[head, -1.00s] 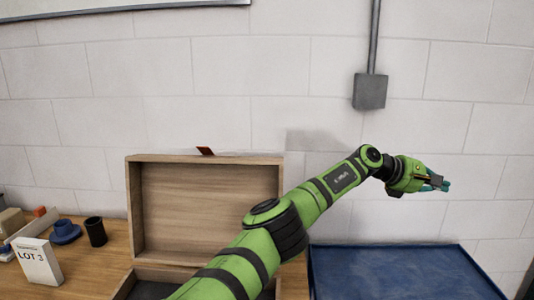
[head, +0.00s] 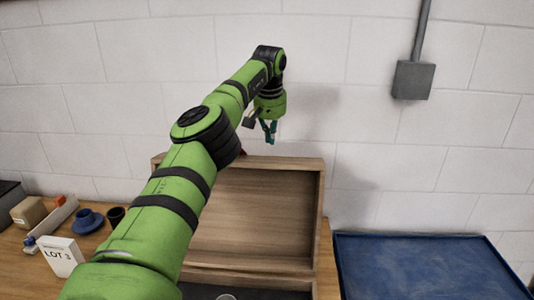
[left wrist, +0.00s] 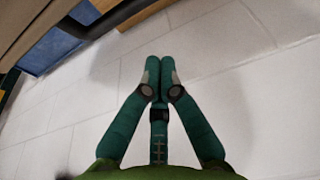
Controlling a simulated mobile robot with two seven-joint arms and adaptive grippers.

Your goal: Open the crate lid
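The wooden crate (head: 302,284) stands on the table at bottom centre of the head view, with its dark inside partly showing. Its lid (head: 265,215) stands upright at the back, so the crate is open. A small red piece on the lid's top edge is mostly hidden by my arm. My left gripper (head: 270,138) points down just above the lid's top edge, apart from it as far as I can tell. In the left wrist view its teal fingers (left wrist: 159,65) meet at the tips with nothing seen between them. My right gripper is not in view.
A blue tray (head: 425,265) lies to the right. At left are a LOT 3 card (head: 63,257), a blue part (head: 87,221), a dark cup (head: 115,216) and a cardboard box (head: 28,212). A block wall with a grey electrical box (head: 413,80) stands close behind.

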